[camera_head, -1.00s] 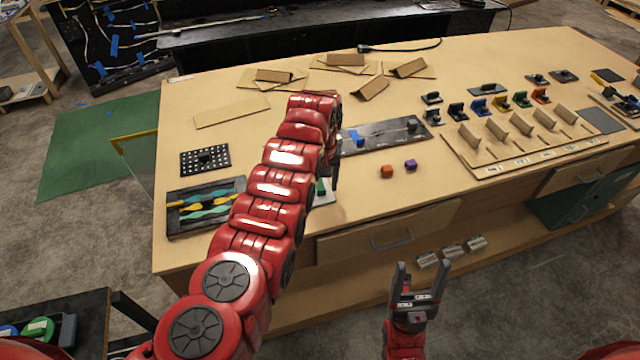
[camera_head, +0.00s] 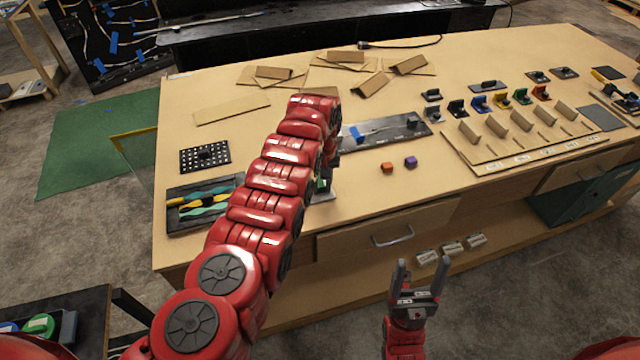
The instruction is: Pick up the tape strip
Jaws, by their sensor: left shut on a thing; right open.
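The blue tape strip (camera_head: 355,132) shows as a small blue patch at the left part of the dark plate (camera_head: 398,132) on the table. My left arm reaches over the table from the lower left. My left gripper (camera_head: 336,150) is mostly hidden behind its own arm, at the strip's left side. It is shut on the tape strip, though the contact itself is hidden. My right gripper (camera_head: 421,264) is open and empty in front of the table, below its front edge.
An orange cube (camera_head: 387,167) and a purple cube (camera_head: 411,162) lie in front of the plate. A divided wooden rack (camera_head: 480,158) and several coloured clips stand to the right. Cardboard pieces (camera_head: 393,67) lie behind. A tray of wavy strips (camera_head: 190,228) is at the left.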

